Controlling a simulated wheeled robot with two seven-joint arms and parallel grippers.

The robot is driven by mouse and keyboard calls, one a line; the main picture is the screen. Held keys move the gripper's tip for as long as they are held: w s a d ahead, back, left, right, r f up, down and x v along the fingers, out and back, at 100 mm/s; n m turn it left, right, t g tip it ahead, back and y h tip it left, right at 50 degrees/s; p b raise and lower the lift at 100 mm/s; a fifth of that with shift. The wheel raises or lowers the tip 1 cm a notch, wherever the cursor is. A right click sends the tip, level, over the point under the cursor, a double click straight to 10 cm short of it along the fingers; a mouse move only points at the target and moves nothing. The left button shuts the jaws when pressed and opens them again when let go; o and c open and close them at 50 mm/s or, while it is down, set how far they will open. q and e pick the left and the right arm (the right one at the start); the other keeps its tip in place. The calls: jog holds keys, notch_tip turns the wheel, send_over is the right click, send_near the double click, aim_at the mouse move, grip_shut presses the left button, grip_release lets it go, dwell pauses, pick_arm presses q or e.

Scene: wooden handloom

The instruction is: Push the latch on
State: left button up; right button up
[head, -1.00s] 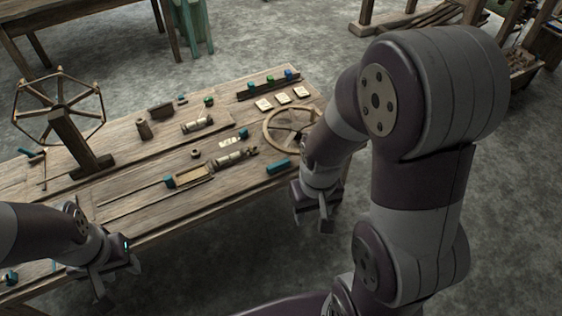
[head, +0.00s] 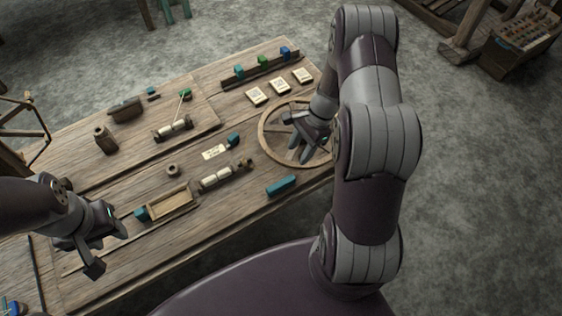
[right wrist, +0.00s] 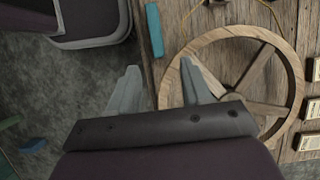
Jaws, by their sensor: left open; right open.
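I cannot tell for certain which piece is the latch. A thin stick with a green knob (head: 185,93) rises beside a small bobbin-like roller piece (head: 173,130) on the table. A second roller piece (head: 217,178) lies nearer, close to a wooden tray (head: 170,203) with a teal block (head: 141,213) at its left end. My right gripper (head: 301,153) is open and empty, over the wooden spoked wheel (head: 266,150). In the right wrist view, its spread fingers (right wrist: 158,68) show beside the wheel's rim (right wrist: 180,66). My left gripper (head: 108,248) is open over the table's near left part.
Pale cards (head: 280,86) and a rack with coloured blocks (head: 262,68) stand behind. A dark wooden block (head: 125,109) and a cup (head: 105,140) stand at the left. The table's right corner is beside the wheel.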

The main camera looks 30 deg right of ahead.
aim_at(285, 181)
jog(key=x, duration=0.4)
jog(key=b+x, duration=0.1)
jog(key=x, duration=0.6)
jog(key=shift+s+a+f+b, duration=0.1)
jog(key=shift+s+f+b, duration=0.2)
jog(key=shift+s+b, duration=0.1)
pick_arm(q)
jog(key=shift+s+f, duration=0.4)
jog(key=shift+f, duration=0.45)
pick_arm(e)
jog(key=shift+a+f, duration=0.1)
jog(key=shift+f, duration=0.2)
grip_shut()
